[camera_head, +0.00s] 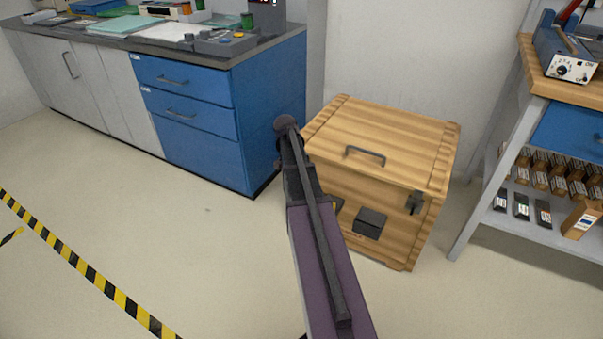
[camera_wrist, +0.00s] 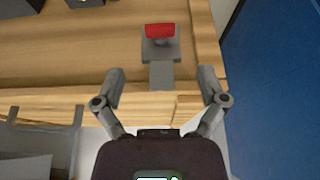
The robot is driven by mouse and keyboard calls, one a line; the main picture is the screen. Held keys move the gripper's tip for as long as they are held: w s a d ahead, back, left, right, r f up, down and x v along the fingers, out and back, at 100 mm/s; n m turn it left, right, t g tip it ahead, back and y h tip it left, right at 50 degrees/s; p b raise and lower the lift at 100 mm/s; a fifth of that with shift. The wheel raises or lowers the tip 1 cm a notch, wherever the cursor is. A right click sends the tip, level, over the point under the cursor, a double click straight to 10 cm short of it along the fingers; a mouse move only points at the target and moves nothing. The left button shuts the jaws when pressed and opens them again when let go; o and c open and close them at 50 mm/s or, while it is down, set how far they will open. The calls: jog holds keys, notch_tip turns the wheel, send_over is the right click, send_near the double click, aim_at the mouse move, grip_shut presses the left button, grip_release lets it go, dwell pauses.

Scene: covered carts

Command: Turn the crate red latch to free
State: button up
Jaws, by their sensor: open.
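The wooden crate (camera_head: 395,133) stands closed on the floor, with a handle (camera_head: 365,155) on its lid. In the wrist view the red latch (camera_wrist: 159,30) lies crosswise on a grey plate (camera_wrist: 160,50) on the crate's wood, with a grey strap running from the plate to the lid seam. My gripper (camera_wrist: 163,86) is open and empty. Its fingertips are spread to either side of the strap, with the red latch beyond them; I see no contact with it. In the head view my arm hides the red latch and most of the gripper.
A dark latch (camera_head: 414,203) and a dark block (camera_head: 370,222) are on the crate's front. A blue drawer cabinet (camera_head: 200,125) stands left of the crate, and a shelved bench (camera_head: 490,190) stands right. The floor in front left is open, with striped tape (camera_head: 85,268).

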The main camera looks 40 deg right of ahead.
jog(key=shift+b+x, duration=3.2)
jog(key=shift+x, duration=0.55)
jog(key=c, duration=1.2)
